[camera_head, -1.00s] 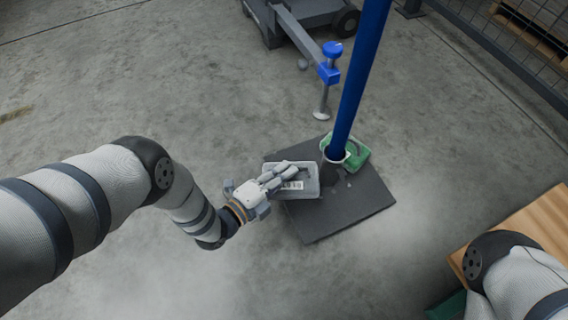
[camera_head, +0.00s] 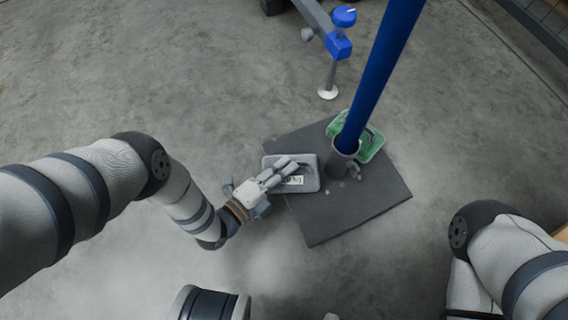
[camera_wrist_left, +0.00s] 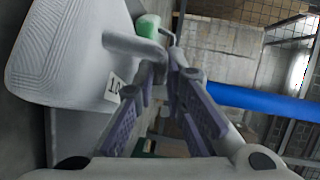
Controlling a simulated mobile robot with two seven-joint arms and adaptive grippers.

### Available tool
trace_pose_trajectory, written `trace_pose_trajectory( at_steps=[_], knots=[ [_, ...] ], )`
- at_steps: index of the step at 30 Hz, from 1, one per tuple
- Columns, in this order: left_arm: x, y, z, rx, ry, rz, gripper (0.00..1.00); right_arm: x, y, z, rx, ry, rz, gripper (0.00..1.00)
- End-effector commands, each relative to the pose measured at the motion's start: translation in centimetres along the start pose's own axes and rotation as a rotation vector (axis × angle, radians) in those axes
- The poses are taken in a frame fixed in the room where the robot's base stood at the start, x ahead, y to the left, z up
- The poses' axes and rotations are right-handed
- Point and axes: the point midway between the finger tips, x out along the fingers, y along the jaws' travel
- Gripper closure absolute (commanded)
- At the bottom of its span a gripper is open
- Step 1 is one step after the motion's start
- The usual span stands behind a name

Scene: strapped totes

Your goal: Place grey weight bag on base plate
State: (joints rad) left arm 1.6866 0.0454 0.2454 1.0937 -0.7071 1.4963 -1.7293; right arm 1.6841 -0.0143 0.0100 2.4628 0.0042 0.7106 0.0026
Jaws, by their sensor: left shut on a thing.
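The grey weight bag (camera_head: 308,184) has a white printed label and a handle. In the head view it overlaps the left part of the dark square base plate (camera_head: 342,220), left of the pole's socket. I cannot tell whether it touches the plate. My left gripper (camera_head: 284,168) is shut on the bag's handle and hides part of its top. In the left wrist view the bag (camera_wrist_left: 65,50) stands at the left, with its handle (camera_wrist_left: 135,47) running to the left fingertips (camera_wrist_left: 168,55). My right gripper is out of view; only its arm shows.
A blue pole (camera_head: 377,85) rises from a grey socket (camera_head: 341,162) on the plate. A green bag (camera_head: 369,143) lies on the plate behind the pole. A blue-topped stand leg (camera_head: 331,75) stands on the floor beyond. The plate's front right part is bare.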

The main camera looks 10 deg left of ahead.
Motion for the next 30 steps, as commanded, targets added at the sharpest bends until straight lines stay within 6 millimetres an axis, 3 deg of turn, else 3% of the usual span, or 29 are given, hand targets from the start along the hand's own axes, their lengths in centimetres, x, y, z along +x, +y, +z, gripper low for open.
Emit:
trace_pose_trajectory(
  at_steps=[1, 2, 4, 14, 24, 30],
  knots=[
    [0.1, 0.0, 0.0, 0.001, 0.0, -0.006, 1.0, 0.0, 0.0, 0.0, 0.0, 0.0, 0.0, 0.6],
    [0.0, 0.1, 0.0, 0.0, 0.0, 0.0, 0.82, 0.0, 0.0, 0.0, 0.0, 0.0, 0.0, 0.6],
    [0.0, 0.1, 0.0, 0.0, 0.0, 0.0, 0.69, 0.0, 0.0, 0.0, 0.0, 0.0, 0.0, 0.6],
    [0.0, -0.1, 0.0, 0.0, 0.0, 0.001, 0.69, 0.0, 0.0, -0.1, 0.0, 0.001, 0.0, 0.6],
    [-8.6, -0.5, -0.1, 0.0, 0.0, 0.002, 0.69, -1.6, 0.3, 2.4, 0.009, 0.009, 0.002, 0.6],
    [-11.6, -0.3, 0.0, 0.001, -0.001, 0.0, 0.69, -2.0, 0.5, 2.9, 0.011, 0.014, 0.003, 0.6]
  ],
)
